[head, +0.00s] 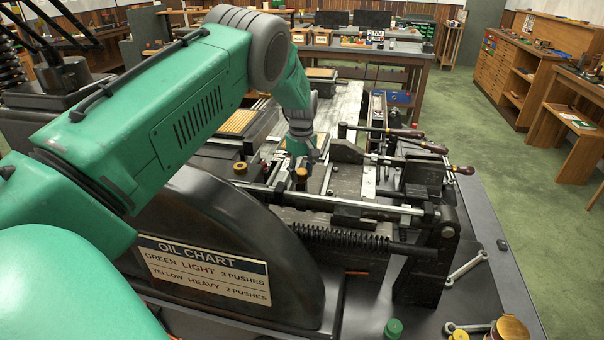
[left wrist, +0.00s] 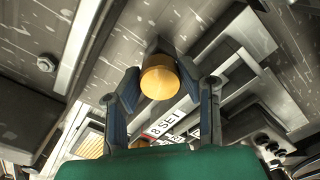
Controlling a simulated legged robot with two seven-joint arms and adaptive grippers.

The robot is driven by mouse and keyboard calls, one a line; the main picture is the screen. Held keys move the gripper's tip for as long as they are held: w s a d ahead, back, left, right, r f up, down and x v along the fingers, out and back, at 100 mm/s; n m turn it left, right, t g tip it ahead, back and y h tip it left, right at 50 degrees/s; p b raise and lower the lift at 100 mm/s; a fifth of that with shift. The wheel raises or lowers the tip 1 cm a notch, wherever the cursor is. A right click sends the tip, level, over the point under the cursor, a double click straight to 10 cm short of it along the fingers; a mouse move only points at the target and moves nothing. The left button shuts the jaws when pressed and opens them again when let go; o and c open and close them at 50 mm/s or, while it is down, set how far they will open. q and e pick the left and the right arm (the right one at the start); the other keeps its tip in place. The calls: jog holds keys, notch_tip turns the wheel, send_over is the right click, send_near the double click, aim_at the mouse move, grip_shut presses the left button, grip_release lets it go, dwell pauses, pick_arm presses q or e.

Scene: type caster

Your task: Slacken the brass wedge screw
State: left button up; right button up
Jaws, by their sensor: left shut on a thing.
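The brass wedge screw shows a round gold head (head: 301,172) on a dark stem, on the machine bed below my left wrist. In the left wrist view its head (left wrist: 160,80) is in the centre, between the two fingers. My left gripper (head: 304,160) points down onto it from above. In the left wrist view the left gripper (left wrist: 164,86) is shut on the screw, one finger on each side. Where the pads touch is partly hidden. My right gripper is not in view.
A second brass knob (head: 240,167) stands to the left. Wooden-handled levers (head: 420,140) and a long bar (head: 365,207) flank the screw to the right and front. A dark curved cover with an oil chart plate (head: 205,270) is nearer. A wrench (head: 463,267) lies at the right.

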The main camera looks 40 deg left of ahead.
aim_at(302, 170)
pick_arm(q)
jog(key=o, duration=1)
jog(key=shift+o, duration=0.8)
jog(key=shift+w+f, duration=0.1)
jog(key=shift+w, duration=0.05)
notch_tip(302, 170, up, 12)
jog(key=shift+a+f, duration=0.1)
